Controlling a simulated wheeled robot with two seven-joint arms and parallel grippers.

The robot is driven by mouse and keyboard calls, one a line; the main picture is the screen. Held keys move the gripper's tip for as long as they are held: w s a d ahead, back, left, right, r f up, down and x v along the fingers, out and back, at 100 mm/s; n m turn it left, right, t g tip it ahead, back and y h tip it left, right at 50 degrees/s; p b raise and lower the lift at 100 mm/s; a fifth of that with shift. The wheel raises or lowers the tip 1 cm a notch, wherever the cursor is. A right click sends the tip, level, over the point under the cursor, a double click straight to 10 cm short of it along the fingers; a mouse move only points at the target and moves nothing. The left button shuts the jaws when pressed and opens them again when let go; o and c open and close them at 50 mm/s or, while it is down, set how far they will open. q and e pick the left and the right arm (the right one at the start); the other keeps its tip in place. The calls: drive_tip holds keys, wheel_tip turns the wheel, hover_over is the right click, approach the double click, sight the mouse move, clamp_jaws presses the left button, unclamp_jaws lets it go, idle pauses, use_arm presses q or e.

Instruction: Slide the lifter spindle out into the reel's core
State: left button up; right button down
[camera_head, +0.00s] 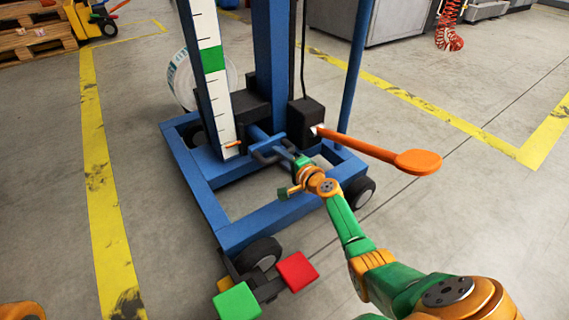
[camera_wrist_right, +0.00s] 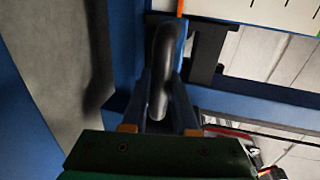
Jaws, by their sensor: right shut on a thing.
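The blue lifter (camera_head: 270,60) stands on a wheeled frame. The reel (camera_head: 182,80), a pale roll, shows partly behind its mast. My right gripper (camera_head: 278,152) is shut on a dark curved handle (camera_head: 264,157) low on the lifter, in front of its black carriage block (camera_head: 252,103). In the right wrist view the handle (camera_wrist_right: 162,60) runs down between the fingers of my right gripper (camera_wrist_right: 168,100). I cannot make out the spindle or the reel's core; the mast and carriage hide that side. My left gripper is out of view.
A white scale strip (camera_head: 211,75) with a green band stands beside the mast. An orange lever (camera_head: 375,152) sticks out right of the carriage. Red (camera_head: 297,271) and green (camera_head: 237,302) pedals sit at the front wheel. Grey floor with yellow lines is open around the lifter.

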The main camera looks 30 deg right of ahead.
drive_tip(key=shift+w, duration=0.3)
drive_tip(key=shift+w+r, duration=0.1)
drive_tip(key=shift+w, duration=0.1)
drive_tip(key=c, duration=0.7)
unclamp_jaws()
drive_tip(key=shift+w+a, duration=0.1)
